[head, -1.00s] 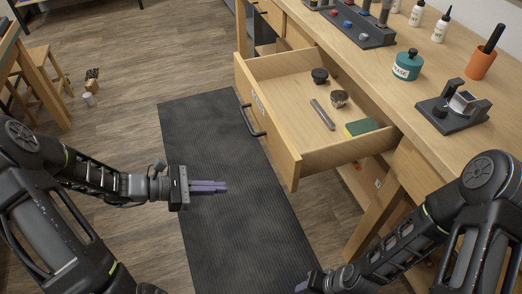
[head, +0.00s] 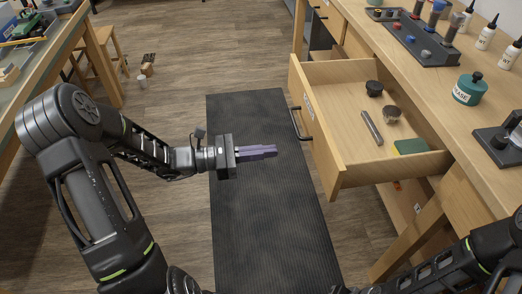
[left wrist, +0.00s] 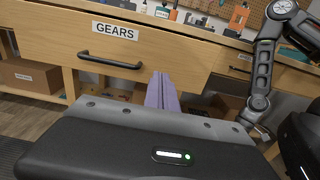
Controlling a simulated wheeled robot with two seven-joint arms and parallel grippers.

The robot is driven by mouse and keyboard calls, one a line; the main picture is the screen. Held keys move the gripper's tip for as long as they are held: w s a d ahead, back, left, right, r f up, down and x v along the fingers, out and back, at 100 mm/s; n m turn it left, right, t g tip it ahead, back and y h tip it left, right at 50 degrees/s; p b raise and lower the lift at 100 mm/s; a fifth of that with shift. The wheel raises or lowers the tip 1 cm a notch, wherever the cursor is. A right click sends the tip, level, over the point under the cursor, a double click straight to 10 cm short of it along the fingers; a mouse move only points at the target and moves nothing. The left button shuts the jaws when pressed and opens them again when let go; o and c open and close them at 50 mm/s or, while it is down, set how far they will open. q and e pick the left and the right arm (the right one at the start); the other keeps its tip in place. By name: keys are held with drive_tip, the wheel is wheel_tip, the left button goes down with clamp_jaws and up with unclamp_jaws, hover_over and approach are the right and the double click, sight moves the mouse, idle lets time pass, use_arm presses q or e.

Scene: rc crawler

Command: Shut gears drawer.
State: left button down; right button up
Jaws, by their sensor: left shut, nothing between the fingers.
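The gears drawer (head: 318,134) stands pulled out from the workbench, with its dark bar handle (head: 298,122) on the front. In the left wrist view its front (left wrist: 50,39) carries a "GEARS" label (left wrist: 115,32) and the handle (left wrist: 110,60). My left gripper (head: 274,151) is shut and empty, its purple fingers pointing toward the drawer front. It is a short way before the front, apart from it. The fingers also show in the left wrist view (left wrist: 161,82). My right arm shows at the lower right; its fingers are not clear.
Inside the drawer lie two dark-topped round items (head: 374,88), a grey bar (head: 372,128) and a green block (head: 411,146). The workbench top (head: 440,95) holds bottles, a teal jar (head: 468,88) and a rack. Another table (head: 75,35) stands at left. The dark mat (head: 260,215) is clear.

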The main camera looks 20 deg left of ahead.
sight(318, 146)
use_arm(q)
drive_tip(key=x, duration=1)
drive_tip(key=shift+w+d, duration=0.15)
drive_tip(key=shift+d, duration=0.05)
use_arm(e)
drive_tip(key=shift+f, duration=0.1)
use_arm(q)
drive_tip(key=shift+d, duration=0.15)
